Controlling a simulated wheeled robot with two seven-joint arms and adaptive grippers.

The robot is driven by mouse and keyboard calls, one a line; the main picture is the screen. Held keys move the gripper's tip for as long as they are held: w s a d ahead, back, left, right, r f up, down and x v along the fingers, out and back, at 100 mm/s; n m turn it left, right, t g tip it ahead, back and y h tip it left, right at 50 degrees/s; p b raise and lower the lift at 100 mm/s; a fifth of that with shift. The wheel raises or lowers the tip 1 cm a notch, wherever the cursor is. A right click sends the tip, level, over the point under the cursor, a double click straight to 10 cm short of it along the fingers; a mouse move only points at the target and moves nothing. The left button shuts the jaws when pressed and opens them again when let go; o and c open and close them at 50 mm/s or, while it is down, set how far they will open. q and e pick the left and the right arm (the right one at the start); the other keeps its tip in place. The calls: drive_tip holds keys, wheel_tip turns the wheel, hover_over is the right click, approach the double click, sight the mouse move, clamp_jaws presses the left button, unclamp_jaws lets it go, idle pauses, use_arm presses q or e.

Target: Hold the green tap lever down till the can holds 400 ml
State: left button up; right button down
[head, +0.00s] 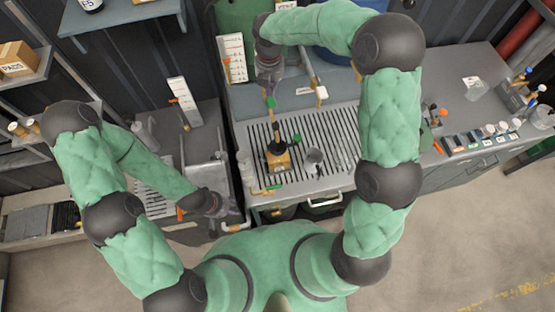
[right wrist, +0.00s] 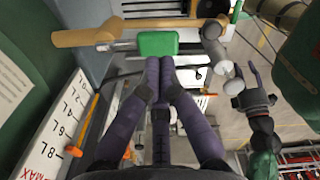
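The green tap lever (right wrist: 158,43) is a green pad on a tan pipe in the right wrist view; it also shows small in the head view (head: 270,102). My right gripper (right wrist: 160,62) has its purple fingers together, tips at the pad's near edge; I cannot tell whether they press it. In the head view it hangs above the lever (head: 268,84). A small grey metal can (head: 313,160) stands on the slatted grate, right of a brass block with a black top (head: 278,157). Its contents are too small to read. My left gripper (head: 228,208) is low at left, its fingers looking apart and empty.
A second tap (head: 319,90) with a white lever stands right of the green one. A white litre gauge (right wrist: 62,135) is close beside my right gripper. Bottles and small boxes line the right counter (head: 450,100).

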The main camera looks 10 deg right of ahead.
drive_tip(key=shift+s+r, duration=0.2)
drive_tip(key=shift+r, duration=0.2)
drive_tip(key=s+r+p, duration=0.2)
drive_tip(key=r, duration=0.1)
drive_tip(key=shift+s, duration=0.3)
idle(0.5)
